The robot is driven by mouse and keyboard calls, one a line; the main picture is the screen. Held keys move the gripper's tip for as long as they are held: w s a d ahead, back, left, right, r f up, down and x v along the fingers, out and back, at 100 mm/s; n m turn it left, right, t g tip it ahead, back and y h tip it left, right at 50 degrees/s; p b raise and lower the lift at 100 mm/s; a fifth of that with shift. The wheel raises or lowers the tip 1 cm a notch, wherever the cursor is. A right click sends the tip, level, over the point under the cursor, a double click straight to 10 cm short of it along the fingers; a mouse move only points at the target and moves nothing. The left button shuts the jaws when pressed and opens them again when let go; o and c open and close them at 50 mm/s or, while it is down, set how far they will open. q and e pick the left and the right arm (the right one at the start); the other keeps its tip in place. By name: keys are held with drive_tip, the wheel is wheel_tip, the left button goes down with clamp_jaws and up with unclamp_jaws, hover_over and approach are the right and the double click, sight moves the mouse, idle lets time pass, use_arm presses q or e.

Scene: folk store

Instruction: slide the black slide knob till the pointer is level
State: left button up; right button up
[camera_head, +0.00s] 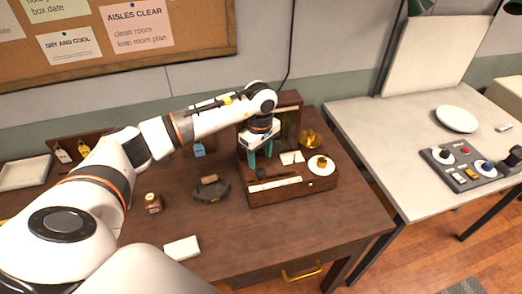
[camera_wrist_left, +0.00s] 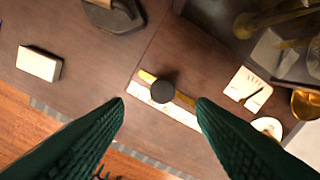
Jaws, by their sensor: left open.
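The black slide knob (camera_wrist_left: 163,91) sits on a brass track (camera_wrist_left: 185,99) beside a white scale strip (camera_wrist_left: 180,117) in the left wrist view. In the head view the strip (camera_head: 275,185) runs along the front of a dark wooden box (camera_head: 295,195). A white card (camera_wrist_left: 246,86) with a thin dark pointer (camera_wrist_left: 250,96) is right of the knob; the pointer looks slanted in this view. The card also shows in the head view (camera_head: 292,157). My left gripper (camera_wrist_left: 160,102) is open above the box, its green fingertips either side of the knob with gaps. It also shows in the head view (camera_head: 260,156).
A white dial with a brass knob (camera_head: 321,163) and a brass vessel (camera_head: 310,139) are at the box's right. A dark iron-like object (camera_head: 211,188), a small jar (camera_head: 153,203) and a white block (camera_head: 182,248) stand left. A grey table with a control panel (camera_head: 466,164) is far right.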

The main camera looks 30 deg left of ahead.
sight(261, 171)
use_arm(q)
wheel_tip(261, 171, down, 4)
drive_tip(key=shift+w+b, duration=0.15)
drive_tip(key=shift+b, duration=0.7)
drive_tip(key=shift+f+b, duration=0.75)
drive_tip(key=shift+f, duration=0.85)
drive_tip(key=shift+b, duration=0.3)
use_arm(e)
drive_tip(key=f, duration=0.1)
drive_tip(key=w+f, duration=0.1)
drive_tip(key=f, duration=0.2)
drive_tip(key=shift+w, duration=0.35)
use_arm(q)
drive_tip(key=c, duration=0.7)
